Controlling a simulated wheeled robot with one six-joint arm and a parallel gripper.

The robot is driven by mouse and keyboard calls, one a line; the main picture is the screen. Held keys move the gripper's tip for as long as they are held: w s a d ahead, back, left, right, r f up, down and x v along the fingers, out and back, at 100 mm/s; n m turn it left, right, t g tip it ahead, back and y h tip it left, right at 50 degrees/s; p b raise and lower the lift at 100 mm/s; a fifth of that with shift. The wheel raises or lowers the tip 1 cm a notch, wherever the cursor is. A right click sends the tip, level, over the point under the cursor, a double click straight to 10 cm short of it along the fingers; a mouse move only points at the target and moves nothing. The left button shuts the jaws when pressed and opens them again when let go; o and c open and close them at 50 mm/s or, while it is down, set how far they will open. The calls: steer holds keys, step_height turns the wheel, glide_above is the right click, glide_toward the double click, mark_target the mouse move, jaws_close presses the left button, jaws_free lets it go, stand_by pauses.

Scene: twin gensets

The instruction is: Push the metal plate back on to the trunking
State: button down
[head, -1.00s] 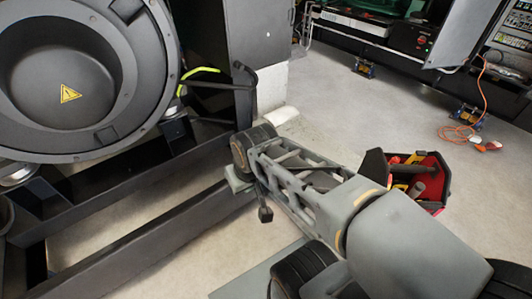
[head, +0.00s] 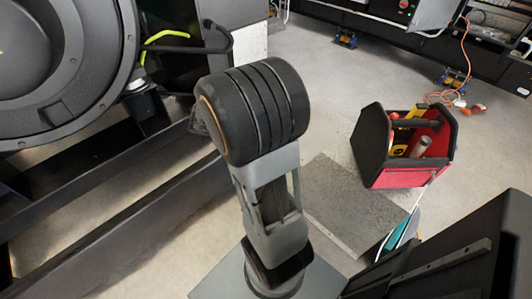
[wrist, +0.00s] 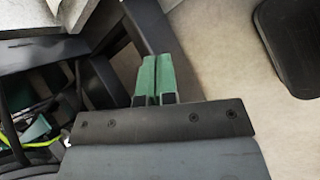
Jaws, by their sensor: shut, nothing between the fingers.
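My gripper (wrist: 153,80) shows in the wrist view as two green fingers pressed together with nothing between them. They are over a dark beam (wrist: 145,25), beside pale floor; I cannot tell whether they touch it. In the head view my arm hides the gripper. A dark grey flat rectangle (head: 350,205) lies on the floor right of my arm in the head view. I cannot tell whether it is the metal plate or part of the trunking. No other plate or trunking is clearly recognisable.
The genset (head: 60,60) and its black base frame (head: 130,225) fill the left. A red and black tool bag (head: 405,150) stands on the floor at right. An orange cable (head: 450,95) lies beyond it. Yellow-green wires (wrist: 45,140) are left of my gripper.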

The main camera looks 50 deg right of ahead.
steer(key=w+d+f+n+b, duration=0.2)
steer(key=d+f+n+b, duration=0.1)
steer(key=d+f, duration=0.6)
steer(key=w+d+f+n+h+b, duration=0.1)
steer(key=d+f+n+b, duration=0.3)
steer(key=d+f, duration=0.6)
steer(key=shift+w+d+f+n+h, duration=0.15)
steer(key=shift+w+f+n+h, duration=0.25)
steer(key=shift+f, duration=0.85)
steer(key=shift+w, duration=0.15)
